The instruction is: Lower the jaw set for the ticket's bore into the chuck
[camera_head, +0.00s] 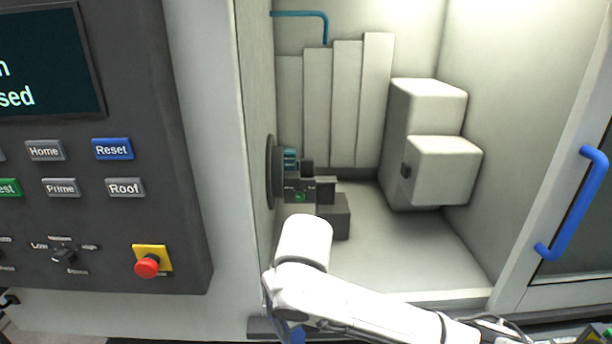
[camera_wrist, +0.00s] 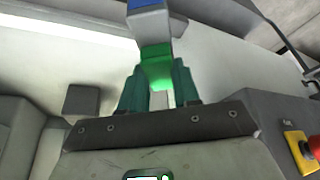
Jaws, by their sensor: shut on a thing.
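My gripper (camera_wrist: 159,72) shows in the wrist view with its two dark green fingers shut on a held piece (camera_wrist: 153,30). The piece has a bright green part between the fingertips, then a grey part and a blue end cut off by the frame. I cannot tell from its shape whether it is a jaw set. In the head view my white arm hides the gripper; a blue bit shows under the arm at the bottom edge. The chuck (camera_head: 269,172) is a dark disc on the chamber's left wall, with teal and dark parts beside it and a small green light. No ticket is readable.
A dark block (camera_head: 334,217) stands below the chuck parts, and pale boxy housings (camera_head: 444,171) fill the right back. The chamber floor (camera_head: 405,250) is clear in front. A control panel (camera_head: 100,235) with a red stop button (camera_head: 148,266) stands left; a blue-handled door (camera_head: 575,205) right.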

